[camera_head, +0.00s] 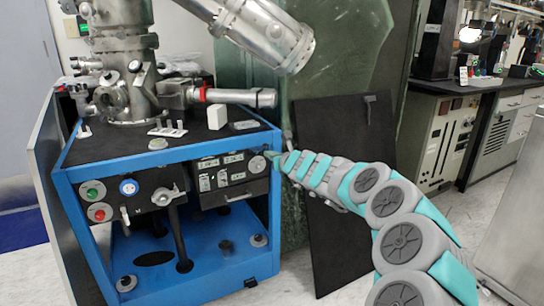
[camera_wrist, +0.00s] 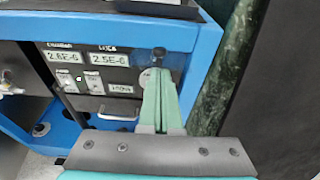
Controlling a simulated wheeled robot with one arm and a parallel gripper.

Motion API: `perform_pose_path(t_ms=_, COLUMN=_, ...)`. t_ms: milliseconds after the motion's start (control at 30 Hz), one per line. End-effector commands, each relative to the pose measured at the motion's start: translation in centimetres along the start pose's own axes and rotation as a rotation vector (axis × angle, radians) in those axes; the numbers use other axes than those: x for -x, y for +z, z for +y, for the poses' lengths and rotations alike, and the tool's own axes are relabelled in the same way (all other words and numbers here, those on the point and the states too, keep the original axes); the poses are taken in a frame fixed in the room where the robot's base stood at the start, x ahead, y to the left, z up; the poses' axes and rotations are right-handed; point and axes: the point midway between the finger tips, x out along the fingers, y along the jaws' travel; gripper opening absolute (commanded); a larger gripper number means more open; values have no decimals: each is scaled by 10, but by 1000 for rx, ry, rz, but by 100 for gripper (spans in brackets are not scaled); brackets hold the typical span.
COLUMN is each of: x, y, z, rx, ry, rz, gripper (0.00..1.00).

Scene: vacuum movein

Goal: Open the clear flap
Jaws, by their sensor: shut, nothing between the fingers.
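My gripper (camera_head: 272,156) reaches in from the right to the front right corner of the blue-framed vacuum bench. In the wrist view its green fingers (camera_wrist: 160,78) are together and empty, with their tips at the right end of the instrument panel (camera_wrist: 100,68). The panel also shows in the head view (camera_head: 228,172). I cannot make out a clear flap for certain; the fingers hide part of that spot.
The blue frame post (camera_head: 275,200) stands close by the fingertips. A black board (camera_head: 335,190) leans to the right of the bench. Metal tubes (camera_head: 265,35) and a horizontal cylinder (camera_head: 235,97) are above the bench top. Bare floor lies right of the board.

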Motion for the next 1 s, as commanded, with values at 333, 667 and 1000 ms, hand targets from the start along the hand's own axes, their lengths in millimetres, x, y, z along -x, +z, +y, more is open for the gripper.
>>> perform_pose_path(t_ms=333, x=2, y=2, z=-1, rx=0, ry=-1, rz=-1, gripper=0)
perform_pose_path(t_ms=667, x=36, y=27, z=-5, rx=-2, ry=1, rz=-4, gripper=0)
perform_pose_path(t_ms=1000, x=79, y=51, z=-6, rx=-1, ry=-1, rz=-2, gripper=0)
